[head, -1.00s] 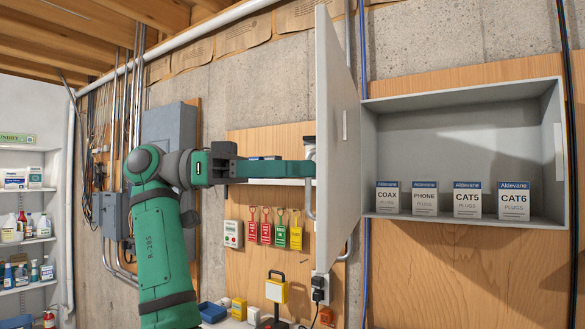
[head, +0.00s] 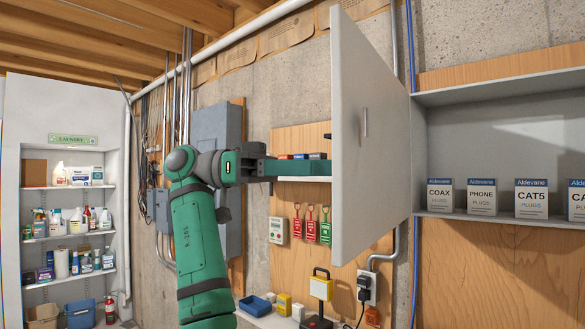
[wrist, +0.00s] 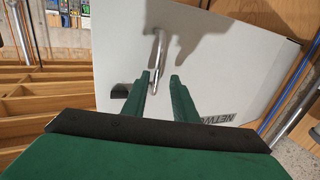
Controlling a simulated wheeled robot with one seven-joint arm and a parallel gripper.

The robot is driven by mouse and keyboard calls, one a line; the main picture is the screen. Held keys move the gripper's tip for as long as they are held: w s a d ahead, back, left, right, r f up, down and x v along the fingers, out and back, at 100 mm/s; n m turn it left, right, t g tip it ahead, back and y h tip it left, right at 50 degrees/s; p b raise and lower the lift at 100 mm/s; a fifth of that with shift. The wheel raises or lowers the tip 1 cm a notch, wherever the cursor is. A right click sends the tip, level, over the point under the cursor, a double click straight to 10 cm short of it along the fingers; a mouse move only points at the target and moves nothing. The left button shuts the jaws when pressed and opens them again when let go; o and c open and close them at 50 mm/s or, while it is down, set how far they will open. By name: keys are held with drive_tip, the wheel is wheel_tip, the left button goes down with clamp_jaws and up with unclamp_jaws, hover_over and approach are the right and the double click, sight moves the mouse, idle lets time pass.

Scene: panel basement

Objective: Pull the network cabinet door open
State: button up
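The network cabinet door (head: 385,165) stands swung wide open, its inner face toward the head camera. The cabinet (head: 470,145) is exposed to its right. My gripper (wrist: 160,75) is at the door's outer face; in the head view its fingertips are hidden behind the door. In the wrist view its two green fingers are apart, with the metal bar handle (wrist: 159,48) running between and past their tips, closer to the left finger. A clear gap shows by the right finger. Part of the word "NETWORK" shows on the door's outer face (wrist: 245,60).
Boxes of COAX (head: 440,195), PHONE (head: 482,197) and CAT5 plugs (head: 531,198) stand inside the cabinet. A small shelf (head: 303,179) and red and green tags (head: 311,230) are behind the arm. Laundry shelving (head: 65,187) stands at far left.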

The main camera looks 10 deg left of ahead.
drive_tip(key=a, duration=0.6)
drive_tip(key=shift+w+a, duration=0.25)
drive_tip(key=shift+a, duration=0.15)
drive_tip(key=shift+r, duration=0.1)
drive_tip(key=shift+a, duration=0.15)
clamp_jaws()
drive_tip(key=s+a+f+n+t+y, duration=0.25)
drive_tip(key=s+a+n+t, duration=0.35)
drive_tip(key=n, duration=0.8)
drive_tip(key=s+a+f+n+t+y, duration=0.2)
drive_tip(key=s+a+f+n+t, duration=0.2)
drive_tip(key=s+n+t, duration=0.7)
drive_tip(key=w+d+n+g, duration=0.2)
drive_tip(key=w+d+n, duration=0.1)
drive_tip(key=w+d, duration=0.5)
drive_tip(key=shift+w+d, duration=0.35)
drive_tip(key=shift+d, duration=1.05)
